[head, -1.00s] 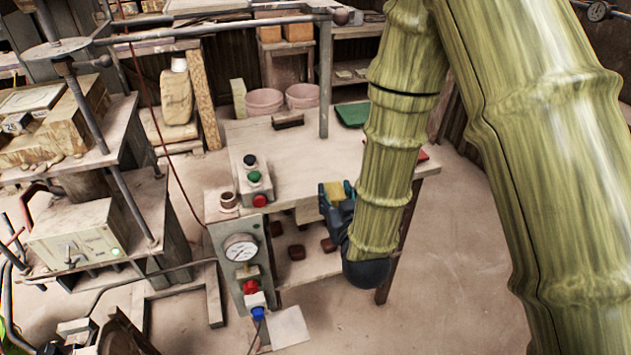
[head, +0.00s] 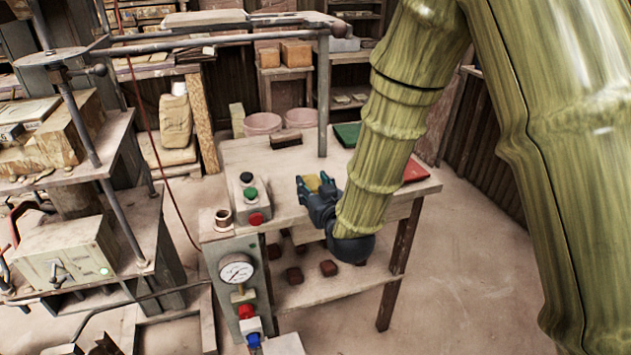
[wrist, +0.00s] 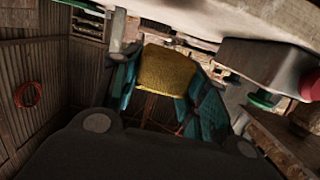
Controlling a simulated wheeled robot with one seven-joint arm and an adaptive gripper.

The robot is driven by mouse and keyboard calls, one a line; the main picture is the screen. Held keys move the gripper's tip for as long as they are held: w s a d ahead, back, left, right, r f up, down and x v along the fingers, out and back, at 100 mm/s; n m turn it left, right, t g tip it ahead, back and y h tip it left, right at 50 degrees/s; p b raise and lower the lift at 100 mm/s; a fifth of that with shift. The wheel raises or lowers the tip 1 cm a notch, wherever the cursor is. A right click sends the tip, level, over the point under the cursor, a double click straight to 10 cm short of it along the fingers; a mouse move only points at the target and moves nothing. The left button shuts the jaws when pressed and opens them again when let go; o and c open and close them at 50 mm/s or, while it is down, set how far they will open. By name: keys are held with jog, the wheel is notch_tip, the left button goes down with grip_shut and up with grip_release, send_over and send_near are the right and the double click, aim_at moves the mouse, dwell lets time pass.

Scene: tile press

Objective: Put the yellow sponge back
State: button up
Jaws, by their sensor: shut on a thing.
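The yellow sponge (wrist: 165,70) is held between the two teal fingers of my gripper (wrist: 160,88) in the wrist view. In the head view my gripper (head: 316,186) is over the front part of the pale work table (head: 290,165), and a bit of the yellow sponge (head: 313,183) shows between its fingers. The gripper is shut on the sponge. The gap between the sponge and the tabletop cannot be judged exactly.
A button box (head: 250,195) with black, green and red buttons stands left of my gripper. A brush (head: 286,139), a green mat (head: 347,134) and a red mat (head: 416,172) lie on the table. A metal post (head: 323,95) rises at its back. Red-brown blocks (head: 328,268) lie on the lower shelf.

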aim_at(315, 181)
jog(key=w, duration=0.8)
jog(key=shift+d+f+p, duration=0.15)
jog(key=shift+f+p, duration=0.25)
jog(key=shift+f, duration=1.7)
jog(key=shift+f, duration=0.2)
jog(key=o, duration=1.1)
jog(key=shift+c, duration=0.2)
jog(key=shift+r, duration=0.1)
jog(key=shift+r+p, duration=0.15)
jog(key=shift+p, duration=0.15)
jog(key=b+v, duration=0.1)
jog(key=v, duration=1.1)
